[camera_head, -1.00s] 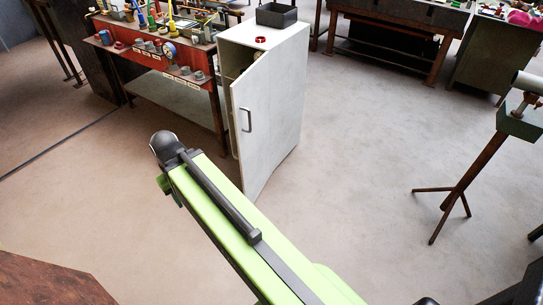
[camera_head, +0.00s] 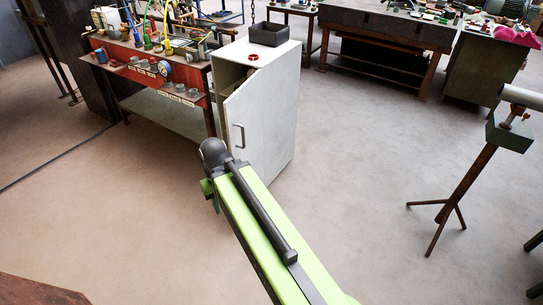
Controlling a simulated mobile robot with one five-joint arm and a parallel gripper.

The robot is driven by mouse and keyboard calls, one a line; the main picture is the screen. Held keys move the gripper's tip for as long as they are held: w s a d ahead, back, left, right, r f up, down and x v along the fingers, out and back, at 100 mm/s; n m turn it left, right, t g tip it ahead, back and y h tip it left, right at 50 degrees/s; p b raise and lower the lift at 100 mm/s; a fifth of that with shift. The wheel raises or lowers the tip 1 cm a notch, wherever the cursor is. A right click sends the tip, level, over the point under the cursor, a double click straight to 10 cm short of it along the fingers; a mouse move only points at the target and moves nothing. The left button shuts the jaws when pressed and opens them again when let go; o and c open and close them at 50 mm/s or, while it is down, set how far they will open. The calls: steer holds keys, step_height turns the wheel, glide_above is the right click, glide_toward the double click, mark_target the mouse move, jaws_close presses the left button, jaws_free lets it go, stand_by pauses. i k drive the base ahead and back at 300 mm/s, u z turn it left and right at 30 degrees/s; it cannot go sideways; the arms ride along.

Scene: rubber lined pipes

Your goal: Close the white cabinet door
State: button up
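The white cabinet (camera_head: 274,98) stands on the floor near the middle of the head view. Its door (camera_head: 244,106) stands ajar, swung out toward me, with a dark gap along its left side. A grey vertical handle (camera_head: 239,136) is on the door near its left edge. My green and black arm reaches up from the bottom right, and its dark rounded end (camera_head: 214,152) is just in front of and below the door's lower left part. I cannot tell whether it touches the door. My gripper's fingers cannot be made out.
A dark tray (camera_head: 269,33) and a red ring (camera_head: 252,57) sit on the cabinet top. A red workbench (camera_head: 150,70) stands close on the left. A pipe stand (camera_head: 461,195) is at the right. The floor in front is open.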

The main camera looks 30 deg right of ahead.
mark_target(243, 114)
steer(key=z, duration=0.5)
steer(key=i, duration=1)
steer(key=u, duration=0.6)
steer(key=k, duration=0.3)
steer(key=u, duration=0.95)
